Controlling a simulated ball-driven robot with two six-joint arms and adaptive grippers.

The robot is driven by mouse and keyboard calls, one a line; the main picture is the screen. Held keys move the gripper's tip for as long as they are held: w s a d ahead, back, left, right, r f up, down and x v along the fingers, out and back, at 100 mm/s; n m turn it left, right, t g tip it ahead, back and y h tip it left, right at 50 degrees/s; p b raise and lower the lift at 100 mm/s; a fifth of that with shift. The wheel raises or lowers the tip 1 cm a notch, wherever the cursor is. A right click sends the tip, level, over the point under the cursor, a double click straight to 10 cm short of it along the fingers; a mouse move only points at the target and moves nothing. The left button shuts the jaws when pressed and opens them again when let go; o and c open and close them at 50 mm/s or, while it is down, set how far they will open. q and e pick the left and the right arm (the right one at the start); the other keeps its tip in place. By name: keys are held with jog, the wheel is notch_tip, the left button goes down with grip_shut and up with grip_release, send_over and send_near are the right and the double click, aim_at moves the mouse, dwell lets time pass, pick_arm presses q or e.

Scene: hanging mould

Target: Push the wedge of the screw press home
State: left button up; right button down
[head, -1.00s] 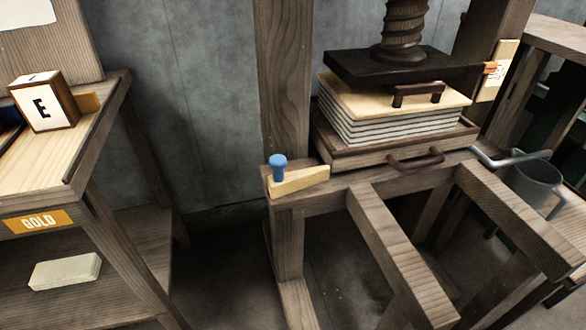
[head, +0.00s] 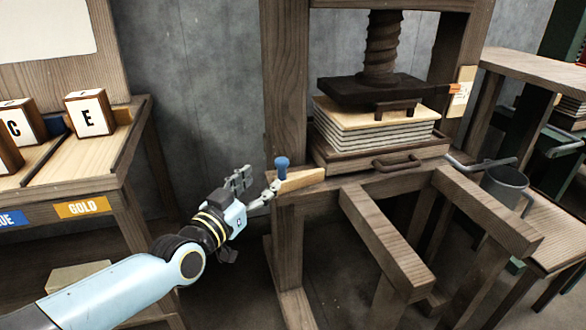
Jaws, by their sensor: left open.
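The wedge (head: 304,180) is a pale wooden piece with a blue knob (head: 282,164) standing on its left end. The screw press has a thick dark screw (head: 382,48) above a black platen (head: 375,90). My left gripper (head: 256,187) is open, just left of the wedge's knob end. One fingertip is close to that end; I cannot tell whether it touches. My right gripper is out of view.
Under the platen, a board (head: 350,118) tops a pale layered stack (head: 385,135) in a tray with a handle (head: 397,160). A grey can (head: 505,184) is at right. A shelf (head: 75,172) with lettered blocks stands at left.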

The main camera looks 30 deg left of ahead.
aim_at(278, 167)
pick_arm(q)
jog(key=w, duration=0.2)
jog(key=w+b, duration=0.1)
jog(key=shift+w+a+f, duration=0.1)
jog(key=shift+w+f, duration=0.15)
jog(key=w, duration=0.2)
jog(key=w+b, duration=0.1)
jog(key=w, duration=0.3)
jog(key=shift+a+b, duration=0.25)
jog(key=shift+b, duration=0.1)
jog(key=shift+w+r, duration=0.1)
jog(key=shift+c, duration=0.2)
grip_shut()
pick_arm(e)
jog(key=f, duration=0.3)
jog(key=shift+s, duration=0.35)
